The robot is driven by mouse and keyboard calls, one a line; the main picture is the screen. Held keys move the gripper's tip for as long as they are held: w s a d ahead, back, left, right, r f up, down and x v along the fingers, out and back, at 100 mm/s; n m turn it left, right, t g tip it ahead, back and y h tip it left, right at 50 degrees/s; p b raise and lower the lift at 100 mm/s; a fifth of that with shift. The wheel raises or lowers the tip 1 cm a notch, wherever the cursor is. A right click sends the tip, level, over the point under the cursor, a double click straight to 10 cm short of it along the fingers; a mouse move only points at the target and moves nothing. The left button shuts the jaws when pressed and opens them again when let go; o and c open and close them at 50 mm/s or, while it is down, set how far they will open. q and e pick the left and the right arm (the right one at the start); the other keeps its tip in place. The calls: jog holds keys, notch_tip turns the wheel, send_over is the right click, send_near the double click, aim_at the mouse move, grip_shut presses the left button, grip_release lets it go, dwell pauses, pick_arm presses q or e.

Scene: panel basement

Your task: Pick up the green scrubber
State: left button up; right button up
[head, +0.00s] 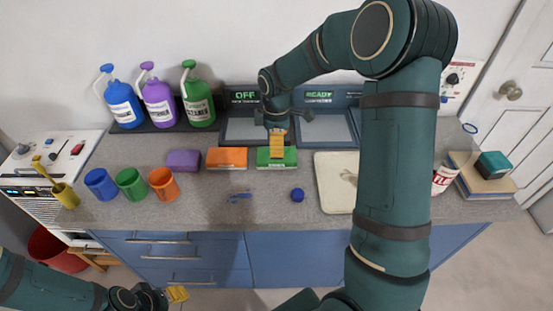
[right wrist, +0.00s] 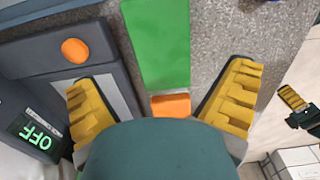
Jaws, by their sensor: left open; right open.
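The green scrubber (head: 290,158) lies on the grey counter at the right end of a row of scrubbers. In the right wrist view the green scrubber (right wrist: 158,40) extends from the top edge toward the space between my fingers. My right gripper (head: 277,155) is over the scrubber, pointing down, and hides part of it. Its yellow fingers are spread in the right wrist view (right wrist: 165,80), one on each side, with nothing held. I cannot tell the exact height gap. My left gripper (head: 178,294) is open and empty, low in front of the blue drawers.
An orange scrubber (head: 227,158) and a purple one (head: 183,160) lie to the left. Panels (head: 242,128) stand behind, and a cutting board (head: 335,182) lies to the right. A blue ball (head: 297,195) is in front. Cups (head: 131,183) and bottles (head: 159,103) are further left.

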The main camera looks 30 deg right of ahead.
notch_tip(320, 180, down, 5)
jog(key=shift+s+f+b, duration=0.1)
jog(key=shift+f+b, duration=0.05)
jog(key=shift+b, duration=0.55)
jog(key=c, duration=1.2)
